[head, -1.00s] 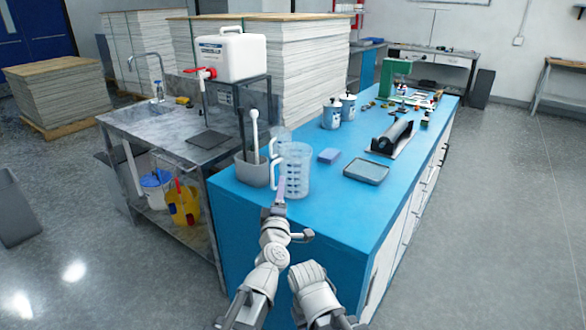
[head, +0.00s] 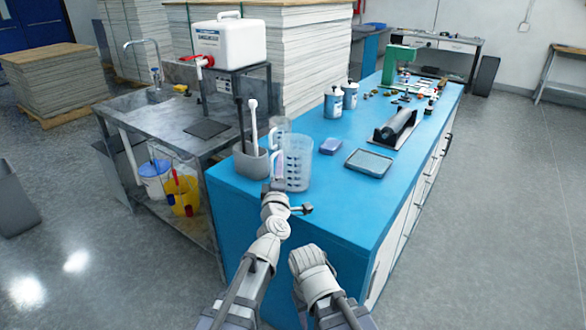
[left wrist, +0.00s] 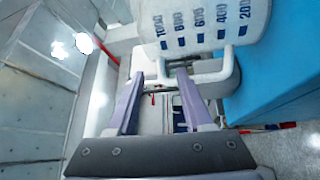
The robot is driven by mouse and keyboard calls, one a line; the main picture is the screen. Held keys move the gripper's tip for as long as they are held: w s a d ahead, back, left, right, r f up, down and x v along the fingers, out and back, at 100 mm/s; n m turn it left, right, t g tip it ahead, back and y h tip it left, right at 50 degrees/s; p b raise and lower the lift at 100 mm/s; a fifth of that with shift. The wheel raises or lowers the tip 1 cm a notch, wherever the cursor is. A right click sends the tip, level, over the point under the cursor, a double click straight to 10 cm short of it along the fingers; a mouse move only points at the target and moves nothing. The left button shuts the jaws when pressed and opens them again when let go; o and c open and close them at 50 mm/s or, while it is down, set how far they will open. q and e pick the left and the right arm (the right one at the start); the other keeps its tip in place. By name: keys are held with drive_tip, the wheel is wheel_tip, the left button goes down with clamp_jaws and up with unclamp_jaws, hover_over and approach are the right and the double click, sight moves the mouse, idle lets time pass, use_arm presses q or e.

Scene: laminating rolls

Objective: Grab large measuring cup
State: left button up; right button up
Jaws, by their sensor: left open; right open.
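The large measuring cup (head: 297,165), clear with dark graduation marks, stands upright on the blue counter near its front left corner. Its handle faces left. My left gripper (head: 277,172) is open at the handle side of the cup. In the left wrist view the cup (left wrist: 205,22) fills the top, and the pale handle (left wrist: 212,75) lies at the tips of my open left fingers (left wrist: 160,78). A second clear cup (head: 279,126) stands behind. My right gripper (head: 306,257) is low and empty, its fingers mostly hidden.
A grey holder (head: 251,163) with upright tools stands close left of the cup. The counter's front right area is clear.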

use_arm(q)
drive_tip(key=w, duration=0.4)
drive_tip(key=shift+w+a+r, duration=0.1)
drive_tip(key=shift+a+r, duration=0.1)
drive_tip(key=shift+r, duration=0.1)
clamp_jaws()
idle(1.1)
